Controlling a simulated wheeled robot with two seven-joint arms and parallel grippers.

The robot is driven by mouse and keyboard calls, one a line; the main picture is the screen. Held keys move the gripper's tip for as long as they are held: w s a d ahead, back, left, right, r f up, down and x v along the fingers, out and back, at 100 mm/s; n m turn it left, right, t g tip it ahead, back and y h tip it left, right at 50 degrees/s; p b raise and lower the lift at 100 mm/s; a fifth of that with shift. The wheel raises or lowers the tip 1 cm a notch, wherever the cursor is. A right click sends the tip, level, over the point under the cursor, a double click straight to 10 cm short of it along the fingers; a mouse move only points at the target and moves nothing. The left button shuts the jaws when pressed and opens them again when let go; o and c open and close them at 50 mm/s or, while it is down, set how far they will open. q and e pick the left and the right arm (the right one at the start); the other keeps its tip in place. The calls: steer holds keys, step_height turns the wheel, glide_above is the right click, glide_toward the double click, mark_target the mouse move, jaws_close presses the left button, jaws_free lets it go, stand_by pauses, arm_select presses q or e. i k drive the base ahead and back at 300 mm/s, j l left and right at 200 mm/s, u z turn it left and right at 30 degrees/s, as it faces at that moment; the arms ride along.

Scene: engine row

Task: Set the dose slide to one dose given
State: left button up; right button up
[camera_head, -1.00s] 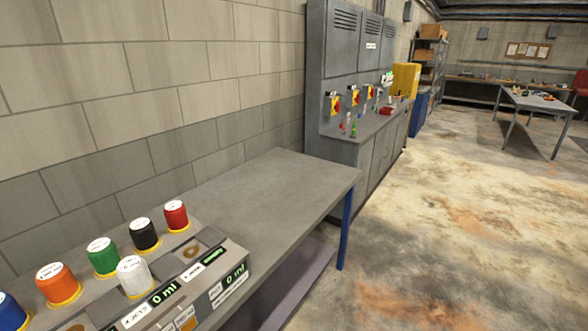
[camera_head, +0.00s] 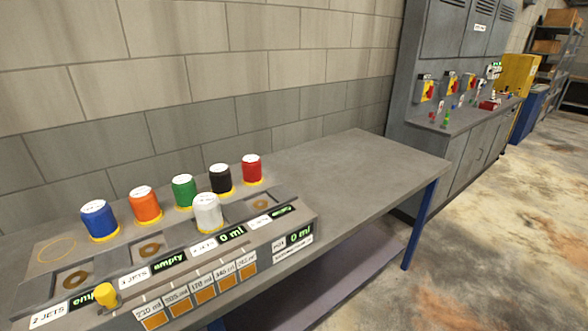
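A grey dosing panel (camera_head: 302,214) stands on the bench. A yellow knob (camera_head: 106,295) sits at its lower left, at the left end of a narrow track that runs right along the front. I take this knob to be the dose slide, though no mark names it legibly. Small plates with ml figures and orange squares (camera_head: 201,296) line the front below the track. Another display reads empty (camera_head: 168,262). Neither of my grippers is in view.
Blue (camera_head: 99,220), orange (camera_head: 145,204), green (camera_head: 184,191), black (camera_head: 220,178) and red (camera_head: 252,168) containers stand along the panel's back. The bench top (camera_head: 350,160) is bare to the right. A grey cabinet (camera_head: 450,100) with switches stands beyond it. Open floor lies at the right.

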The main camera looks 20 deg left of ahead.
mark_target(105, 294)
steer(key=u, duration=1.6)
